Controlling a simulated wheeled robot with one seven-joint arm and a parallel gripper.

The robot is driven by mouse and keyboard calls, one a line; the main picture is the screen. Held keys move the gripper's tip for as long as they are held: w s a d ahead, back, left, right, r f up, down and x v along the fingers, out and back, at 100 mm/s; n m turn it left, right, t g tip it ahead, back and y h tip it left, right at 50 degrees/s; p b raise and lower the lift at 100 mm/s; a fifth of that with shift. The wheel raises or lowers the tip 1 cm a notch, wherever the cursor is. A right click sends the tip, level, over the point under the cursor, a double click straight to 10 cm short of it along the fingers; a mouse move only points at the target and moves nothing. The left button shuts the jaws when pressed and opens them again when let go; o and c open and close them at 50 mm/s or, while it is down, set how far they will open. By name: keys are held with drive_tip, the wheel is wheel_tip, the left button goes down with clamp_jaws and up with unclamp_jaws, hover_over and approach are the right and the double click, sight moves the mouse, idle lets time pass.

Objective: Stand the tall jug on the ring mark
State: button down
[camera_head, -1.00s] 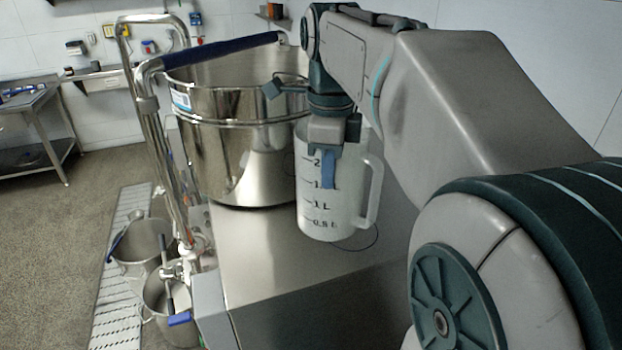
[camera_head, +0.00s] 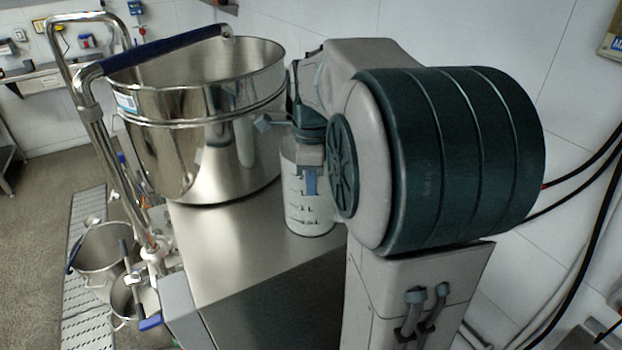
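The tall jug (camera_head: 298,215) is pale and translucent with dark volume marks, and upright. It is at the right end of the steel top, right of the big steel pot. My gripper (camera_head: 309,184) points down at the jug's rim, with one blue-grey finger in front of the jug's upper wall. The other finger is hidden, so I cannot tell whether the gripper is closed on the wall. My arm hides the jug's right side and handle. I cannot tell whether the base touches the surface. The ring mark is not visible now.
The big steel pot (camera_head: 200,150) with a blue-gripped bar (camera_head: 160,50) stands close left of the jug. The steel top (camera_head: 235,250) is bare in front. Steel buckets (camera_head: 105,250) stand on the floor at left. Cables (camera_head: 585,175) hang at the right wall.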

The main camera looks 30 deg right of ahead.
drive_tip(key=shift+f, duration=0.3)
drive_tip(key=c, duration=1.7)
unclamp_jaws()
drive_tip(key=shift+r, duration=0.1)
